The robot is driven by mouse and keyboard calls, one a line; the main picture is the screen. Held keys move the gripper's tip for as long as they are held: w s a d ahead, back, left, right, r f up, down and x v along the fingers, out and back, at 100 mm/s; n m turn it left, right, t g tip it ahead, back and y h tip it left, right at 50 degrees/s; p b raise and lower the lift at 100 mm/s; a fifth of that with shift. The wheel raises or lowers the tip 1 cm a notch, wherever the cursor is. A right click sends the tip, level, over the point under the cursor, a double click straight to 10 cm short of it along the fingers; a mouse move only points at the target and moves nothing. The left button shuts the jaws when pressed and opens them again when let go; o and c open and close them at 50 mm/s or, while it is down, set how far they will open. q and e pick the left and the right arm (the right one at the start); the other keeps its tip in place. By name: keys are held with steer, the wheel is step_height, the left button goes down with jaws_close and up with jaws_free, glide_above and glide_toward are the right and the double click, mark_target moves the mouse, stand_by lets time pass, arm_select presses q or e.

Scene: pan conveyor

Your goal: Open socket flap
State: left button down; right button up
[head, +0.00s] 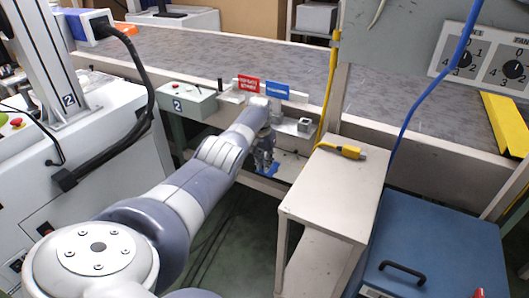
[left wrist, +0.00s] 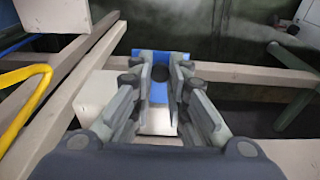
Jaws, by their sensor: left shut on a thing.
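The blue socket flap (head: 268,170) shows low under the conveyor edge, just below my left gripper (head: 264,158), which hides much of it. In the left wrist view the blue flap (left wrist: 158,92) lies between the fingers of my left gripper (left wrist: 161,68). The fingers are close together and shut on it. A dark round spot shows at the fingertips, and a pale box face lies below the blue part. The socket itself is mostly hidden by the gripper. How far the flap is tilted I cannot tell. My right gripper is not in view.
A light side table (head: 335,180) stands right of the gripper, with a yellow plug (head: 345,151) and cable on it. A blue cabinet (head: 435,250) is at the lower right. A control box (head: 188,103) and red and blue signs line the grey conveyor's (head: 200,57) front edge.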

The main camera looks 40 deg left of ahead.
arm_select(q)
steer(key=c, duration=1.5)
jaws_free()
steer(key=shift+f, duration=0.1)
steer(key=r, duration=0.4)
steer(key=s+r, duration=0.1)
steer(key=r, duration=0.7)
steer(key=shift+s+d, duration=0.2)
steer(key=shift+s, duration=0.05)
